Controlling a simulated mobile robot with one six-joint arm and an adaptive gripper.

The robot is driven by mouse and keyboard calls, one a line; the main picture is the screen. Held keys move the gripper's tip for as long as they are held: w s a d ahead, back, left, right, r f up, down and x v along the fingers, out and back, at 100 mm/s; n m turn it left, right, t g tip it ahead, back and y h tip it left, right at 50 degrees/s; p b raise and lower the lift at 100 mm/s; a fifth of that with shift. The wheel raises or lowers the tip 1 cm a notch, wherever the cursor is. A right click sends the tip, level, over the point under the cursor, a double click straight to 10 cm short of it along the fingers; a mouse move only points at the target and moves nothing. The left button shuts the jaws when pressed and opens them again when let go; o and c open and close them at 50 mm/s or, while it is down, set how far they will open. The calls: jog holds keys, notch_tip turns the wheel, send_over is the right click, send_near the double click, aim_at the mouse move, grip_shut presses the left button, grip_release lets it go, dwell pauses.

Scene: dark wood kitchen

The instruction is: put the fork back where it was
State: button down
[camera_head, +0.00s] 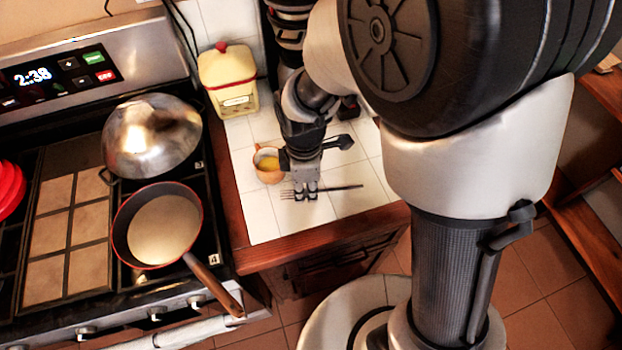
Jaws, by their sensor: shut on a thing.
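The fork (340,188) has a dark handle pointing right and metal tines pointing left. It lies across the fingertips of my gripper (306,194), low over the white tiled counter (270,222). My gripper points down and is shut on the fork near its middle. I cannot tell whether the fork touches the tiles.
An orange cup (267,174) with yellow contents stands just left of my gripper. A yellow canister (229,82) with a red knob stands at the back. A pan (164,226) and a metal wok (152,137) sit on the stove. Bare tiles lie in front of the fork.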

aim_at(304, 211)
jog(key=f+n, duration=0.1)
jog(key=f+n+b, duration=0.1)
jog(key=shift+a+n, duration=0.25)
jog(key=shift+n, duration=0.05)
notch_tip(304, 211, down, 6)
jog(key=b, duration=0.5)
jog(key=shift+f, duration=0.2)
jog(key=shift+f+b, duration=0.65)
jog(key=shift+f, duration=0.05)
jog(key=c, duration=1.3)
grip_release()
jog(key=shift+c, duration=0.2)
